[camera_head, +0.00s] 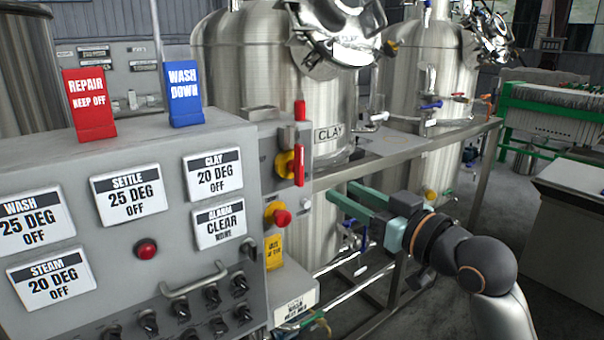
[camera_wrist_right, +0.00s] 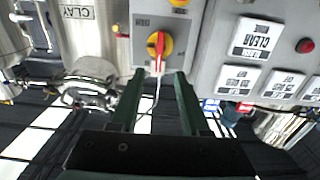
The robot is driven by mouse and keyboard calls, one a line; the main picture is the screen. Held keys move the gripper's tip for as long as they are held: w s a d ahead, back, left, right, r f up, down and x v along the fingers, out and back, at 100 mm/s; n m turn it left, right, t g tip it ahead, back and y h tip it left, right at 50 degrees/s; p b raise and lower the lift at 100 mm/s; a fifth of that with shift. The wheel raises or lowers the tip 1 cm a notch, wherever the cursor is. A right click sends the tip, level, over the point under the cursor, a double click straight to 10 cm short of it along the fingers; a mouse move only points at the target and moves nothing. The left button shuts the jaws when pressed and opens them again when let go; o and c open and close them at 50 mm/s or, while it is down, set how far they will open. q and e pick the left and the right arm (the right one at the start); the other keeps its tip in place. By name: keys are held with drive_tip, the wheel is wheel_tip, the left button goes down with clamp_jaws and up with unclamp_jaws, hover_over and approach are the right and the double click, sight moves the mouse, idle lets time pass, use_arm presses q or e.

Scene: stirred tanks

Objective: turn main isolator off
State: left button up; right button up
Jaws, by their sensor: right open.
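The main isolator (camera_head: 298,167) is a red handle on a yellow disc, on the narrow side face of the grey control cabinet. The handle stands upright in the head view. My right gripper (camera_head: 338,190) is open, with its green fingers reaching left toward that face, to the right of the isolator and a little below it. In the right wrist view the isolator (camera_wrist_right: 157,46) lies ahead, between the lines of the fingers of my right gripper (camera_wrist_right: 155,80). I see nothing between the fingers and no clear contact with the handle. My left gripper is not in view.
A red stop button on a yellow base (camera_head: 280,215) sits below the isolator. The grey cabinet (camera_head: 130,212) carries displays, knobs and a pull handle. A metal frame rail (camera_head: 405,150) and the clay tank (camera_head: 262,75) stand behind my right arm.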

sight(302, 170)
drive_tip(key=x, duration=1.2)
drive_tip(key=shift+w+a+p, duration=0.1)
drive_tip(key=shift+p, duration=0.3)
drive_tip(key=shift+c, duration=0.3)
clamp_jaws()
